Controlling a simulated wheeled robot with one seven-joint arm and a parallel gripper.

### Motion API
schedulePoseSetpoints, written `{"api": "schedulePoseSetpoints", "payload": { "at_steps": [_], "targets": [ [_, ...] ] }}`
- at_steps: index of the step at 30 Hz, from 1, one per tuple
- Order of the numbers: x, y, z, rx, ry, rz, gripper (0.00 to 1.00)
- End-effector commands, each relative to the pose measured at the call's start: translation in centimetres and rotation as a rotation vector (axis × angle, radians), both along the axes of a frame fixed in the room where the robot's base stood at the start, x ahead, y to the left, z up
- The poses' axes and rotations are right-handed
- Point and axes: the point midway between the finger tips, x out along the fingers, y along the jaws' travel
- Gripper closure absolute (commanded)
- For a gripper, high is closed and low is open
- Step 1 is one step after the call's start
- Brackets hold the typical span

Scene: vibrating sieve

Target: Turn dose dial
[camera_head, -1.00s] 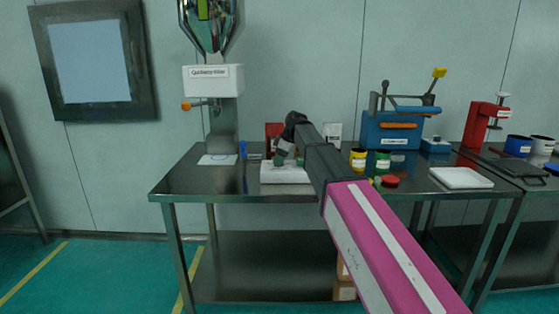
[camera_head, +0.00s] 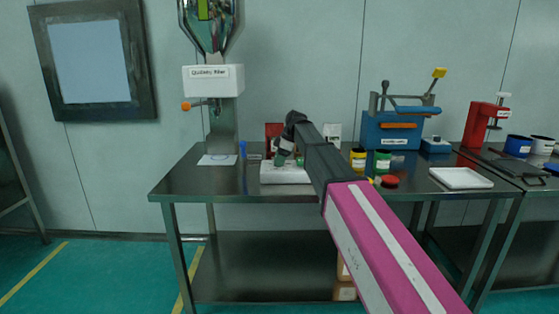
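No part in view is labelled as a dose dial. The white filler box (camera_head: 213,81) with a printed label hangs under a metal hopper (camera_head: 208,25) at the upper left. An orange knob (camera_head: 186,107) sticks out to the left below the box, on a thin rod. My pink and black arm reaches from the lower right to the bench. My gripper (camera_head: 282,157) is at its far end, small and dark, over a white block (camera_head: 284,174). It is well right of the filler and apart from the orange knob. Its fingers are too small to make out.
The steel bench (camera_head: 240,190) bears a blue press (camera_head: 393,131), a yellow jar (camera_head: 358,159), a green jar (camera_head: 382,161), a red lid (camera_head: 390,181) and a white tray (camera_head: 461,178). The bench's front left is clear.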

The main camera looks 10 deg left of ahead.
Motion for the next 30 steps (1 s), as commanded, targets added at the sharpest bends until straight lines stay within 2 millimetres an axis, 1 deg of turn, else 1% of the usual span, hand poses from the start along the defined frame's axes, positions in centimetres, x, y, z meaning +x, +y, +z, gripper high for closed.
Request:
{"api": "schedulePoseSetpoints", "payload": {
  "at_steps": [10, 14, 17, 24, 27, 30],
  "targets": [
    [0.0, 0.0, 0.1, -0.001, 0.0, -0.001, 0.33],
    [0.1, -0.4, 0.9, -0.001, 0.0, -0.001, 0.33],
    [0.2, -1.0, 2.4, -0.001, -0.002, -0.002, 0.33],
    [0.5, -2.6, 6.5, -0.001, -0.001, 0.0, 0.33],
    [0.6, -3.3, 8.0, 0.0, -0.002, -0.001, 0.33],
    [0.6, -3.7, 9.0, -0.001, 0.0, -0.001, 0.33]
  ]
}}
